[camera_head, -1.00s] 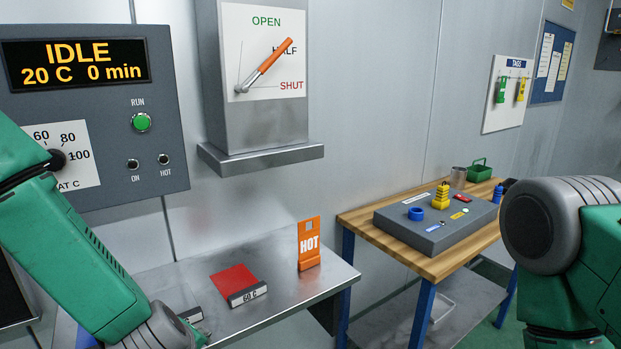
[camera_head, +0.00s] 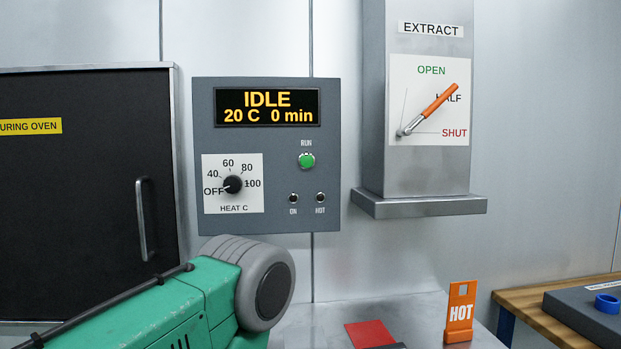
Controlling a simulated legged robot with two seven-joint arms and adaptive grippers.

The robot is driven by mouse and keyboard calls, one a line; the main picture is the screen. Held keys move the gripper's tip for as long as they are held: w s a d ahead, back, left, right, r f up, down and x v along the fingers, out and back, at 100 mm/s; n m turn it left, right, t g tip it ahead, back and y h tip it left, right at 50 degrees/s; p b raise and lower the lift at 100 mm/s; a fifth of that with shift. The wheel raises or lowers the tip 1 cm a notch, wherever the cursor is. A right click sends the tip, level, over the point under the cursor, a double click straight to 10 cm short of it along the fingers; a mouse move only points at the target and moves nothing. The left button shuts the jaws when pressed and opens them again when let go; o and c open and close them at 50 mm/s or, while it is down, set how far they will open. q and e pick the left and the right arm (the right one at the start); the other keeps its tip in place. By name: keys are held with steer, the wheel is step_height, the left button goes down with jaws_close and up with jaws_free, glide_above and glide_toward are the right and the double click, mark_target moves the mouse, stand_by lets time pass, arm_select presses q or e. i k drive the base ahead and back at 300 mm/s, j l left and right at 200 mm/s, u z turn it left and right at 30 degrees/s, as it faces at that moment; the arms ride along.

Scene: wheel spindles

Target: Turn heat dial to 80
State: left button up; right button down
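The heat dial (camera_head: 233,184) is a black round knob on a white scale plate (camera_head: 222,203) marked OFF, 40, 60, 80, 100 and HEAT C. Its pointer is toward OFF, at the lower left. The plate is on the grey control panel (camera_head: 329,188), whose display (camera_head: 267,107) reads IDLE, 20 C, 0 min. My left arm's green link and grey joint are below the panel, apart from the dial. Neither gripper is in view.
A dark curing oven door (camera_head: 85,190) with a vertical handle (camera_head: 147,220) is at left. A green RUN button (camera_head: 306,160) is right of the dial. The extract lever (camera_head: 432,107) and its jutting ledge (camera_head: 420,205) are at right. An orange HOT sign (camera_head: 460,312) stands on the metal bench.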

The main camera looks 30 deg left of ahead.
mark_target(232, 184)
steer(key=u, duration=1.3)
